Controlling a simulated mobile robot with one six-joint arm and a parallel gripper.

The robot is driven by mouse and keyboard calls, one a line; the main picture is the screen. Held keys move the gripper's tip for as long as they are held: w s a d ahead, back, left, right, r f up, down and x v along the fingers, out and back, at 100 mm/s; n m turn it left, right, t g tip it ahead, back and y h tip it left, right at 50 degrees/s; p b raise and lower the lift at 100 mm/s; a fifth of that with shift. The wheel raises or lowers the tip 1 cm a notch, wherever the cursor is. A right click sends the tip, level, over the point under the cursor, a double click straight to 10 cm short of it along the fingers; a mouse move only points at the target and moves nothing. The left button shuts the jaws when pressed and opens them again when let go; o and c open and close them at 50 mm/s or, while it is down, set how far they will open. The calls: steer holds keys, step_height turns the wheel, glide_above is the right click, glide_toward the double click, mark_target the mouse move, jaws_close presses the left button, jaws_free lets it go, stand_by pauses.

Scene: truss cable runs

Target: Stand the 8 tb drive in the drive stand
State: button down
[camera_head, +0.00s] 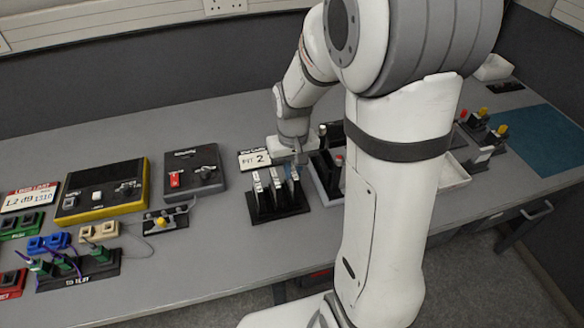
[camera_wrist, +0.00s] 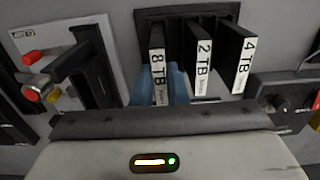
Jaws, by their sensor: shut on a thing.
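The 8 TB drive (camera_wrist: 157,62) is a slim black slab with a white label. In the wrist view it is upright between the blue fingertips of my gripper (camera_wrist: 160,86), which is shut on it. The black drive stand (camera_wrist: 180,12) holds the 2 TB drive (camera_wrist: 204,48) and the 4 TB drive (camera_wrist: 236,55), side by side to its right. In the head view the drive stand (camera_head: 268,215) is mid-table, with my gripper (camera_head: 295,160) over its right end. The 8 TB drive lines up with the stand's end place; whether its foot is fully seated is hidden.
A "PIT 2" sign (camera_head: 255,160) stands just behind the stand. A grey device with a red switch (camera_head: 195,168) is to the left. In the wrist view, a panel with red knobs (camera_wrist: 45,75) is close on the left. Bare table lies in front of the stand.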

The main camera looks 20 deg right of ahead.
steer(key=shift+f, duration=0.15)
stand_by(0.3)
steer(key=shift+f+b, duration=0.5)
steer(key=shift+f, duration=0.05)
steer(key=c, duration=1)
jaws_free()
steer(key=shift+c, duration=0.2)
steer(key=shift+r, duration=0.1)
steer(key=shift+r+p, duration=2.9)
steer(key=shift+r, duration=0.85)
